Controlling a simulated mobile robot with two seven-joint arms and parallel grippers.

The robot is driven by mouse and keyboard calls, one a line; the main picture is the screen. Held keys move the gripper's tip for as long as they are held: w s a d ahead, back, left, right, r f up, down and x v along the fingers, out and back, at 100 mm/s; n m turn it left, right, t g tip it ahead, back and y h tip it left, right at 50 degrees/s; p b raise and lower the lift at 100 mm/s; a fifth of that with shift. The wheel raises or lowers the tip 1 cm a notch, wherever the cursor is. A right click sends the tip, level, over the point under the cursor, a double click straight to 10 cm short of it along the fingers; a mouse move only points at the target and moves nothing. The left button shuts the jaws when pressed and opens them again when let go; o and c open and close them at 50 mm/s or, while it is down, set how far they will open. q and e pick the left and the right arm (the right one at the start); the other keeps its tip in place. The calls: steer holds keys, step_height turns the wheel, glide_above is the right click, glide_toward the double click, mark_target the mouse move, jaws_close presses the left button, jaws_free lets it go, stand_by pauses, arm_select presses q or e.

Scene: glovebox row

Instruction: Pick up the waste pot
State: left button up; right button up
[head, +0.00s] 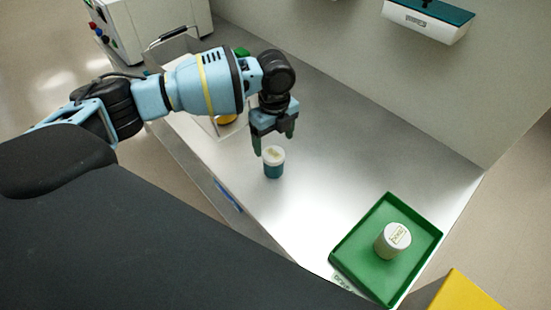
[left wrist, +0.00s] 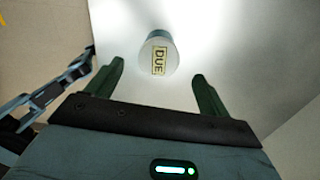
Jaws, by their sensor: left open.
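A small pot with a teal body and white lid (head: 273,170) stands upright on the grey bench, below my left gripper (head: 273,143). In the left wrist view its lid (left wrist: 158,52) carries a label reading "DUE" and shows ahead of and between the two fingers. My left gripper is open and empty, its fingers pointing down just above the pot. A second, white pot (head: 388,243) with a lettered lid stands in a green tray (head: 350,257) to the right; its lettering is too small to read surely. I cannot tell by label which is the waste pot. My right gripper is out of view.
A white container (head: 207,127) with something yellow in it is partly hidden behind my left arm. A teal-topped white box (head: 428,20) is on the back wall. A yellow object (head: 460,292) is at bottom right. The bench between pot and tray is clear.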

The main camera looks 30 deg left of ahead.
mark_target(274, 153)
arm_select(q)
steer(key=shift+s+f, duration=0.15)
steer(key=shift+f, duration=3.65)
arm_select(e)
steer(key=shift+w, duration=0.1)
arm_select(q)
steer(key=shift+c, duration=0.3)
steer(key=c, duration=1.1)
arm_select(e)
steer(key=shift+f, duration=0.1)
